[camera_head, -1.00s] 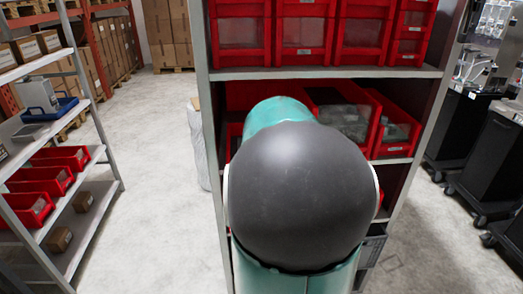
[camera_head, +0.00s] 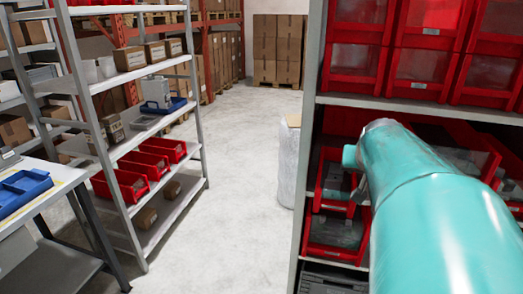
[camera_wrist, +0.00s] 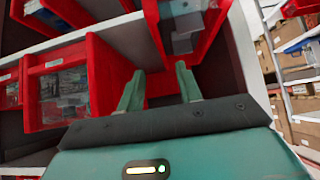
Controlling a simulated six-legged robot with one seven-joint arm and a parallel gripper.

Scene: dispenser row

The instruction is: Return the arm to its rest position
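My gripper (camera_wrist: 159,88) shows in the wrist view with its two green fingers spread apart and nothing between them. Its fingertips are close in front of red bins on a shelf; I cannot tell whether they touch. One red bin (camera_wrist: 112,68) is just behind the left finger, and another bin with grey contents (camera_wrist: 186,30) is above. In the head view my teal arm reaches from the lower right toward the rack's bin shelf, and my gripper is hidden.
The bin rack's upright (camera_head: 308,150) stands close on the left of my arm. A wrapped white column (camera_head: 289,165) stands beside it. A shelf unit (camera_head: 145,135) with red bins and boxes is at left, near a table with a blue tray (camera_head: 20,188). Clear floor (camera_head: 235,235) lies between.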

